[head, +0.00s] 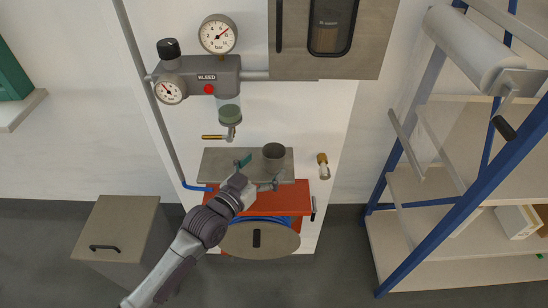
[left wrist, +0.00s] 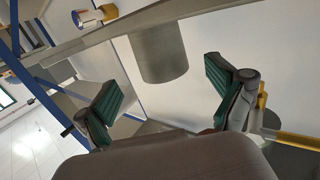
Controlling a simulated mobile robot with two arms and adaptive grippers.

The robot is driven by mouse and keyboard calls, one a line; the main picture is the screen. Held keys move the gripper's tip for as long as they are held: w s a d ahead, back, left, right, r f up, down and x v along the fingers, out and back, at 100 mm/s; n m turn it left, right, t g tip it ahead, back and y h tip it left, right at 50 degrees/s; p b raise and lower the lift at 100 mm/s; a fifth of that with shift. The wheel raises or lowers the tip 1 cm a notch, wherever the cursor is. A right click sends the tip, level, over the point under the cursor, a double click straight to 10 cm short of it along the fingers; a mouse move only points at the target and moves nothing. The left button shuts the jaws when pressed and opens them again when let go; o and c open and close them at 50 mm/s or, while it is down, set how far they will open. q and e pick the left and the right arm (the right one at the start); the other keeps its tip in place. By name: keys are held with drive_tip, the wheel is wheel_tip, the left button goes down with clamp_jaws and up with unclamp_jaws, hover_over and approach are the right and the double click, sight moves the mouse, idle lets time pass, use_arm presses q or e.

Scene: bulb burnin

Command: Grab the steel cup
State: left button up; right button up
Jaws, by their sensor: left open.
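The steel cup (head: 274,155) is a grey, open-topped cylinder standing upright on a grey metal shelf (head: 220,165) on the white wall panel. My left gripper (head: 259,173) is open at the front of the shelf, just short of the cup, with one finger to the cup's left and the other below it in the head view. In the left wrist view the cup (left wrist: 160,52) shows beyond the gap between the two green-padded fingers (left wrist: 165,88). I see no contact with it. My right gripper is not in view.
A brass-and-clear fitting (head: 323,165) is on the panel right of the cup. A brass-handled drain valve (head: 220,136) hangs above the shelf, under the bleed unit (head: 206,78). A red box (head: 285,200) is below the shelf. A blue-framed rack (head: 420,190) stands at the right.

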sight(268, 161)
use_arm(q)
drive_tip(key=p+x, duration=0.1)
drive_tip(key=x, duration=0.4)
drive_tip(key=shift+w, duration=0.25)
drive_tip(key=shift+s+a, duration=0.1)
drive_tip(key=c, duration=1.2)
drive_tip(key=shift+c, duration=0.2)
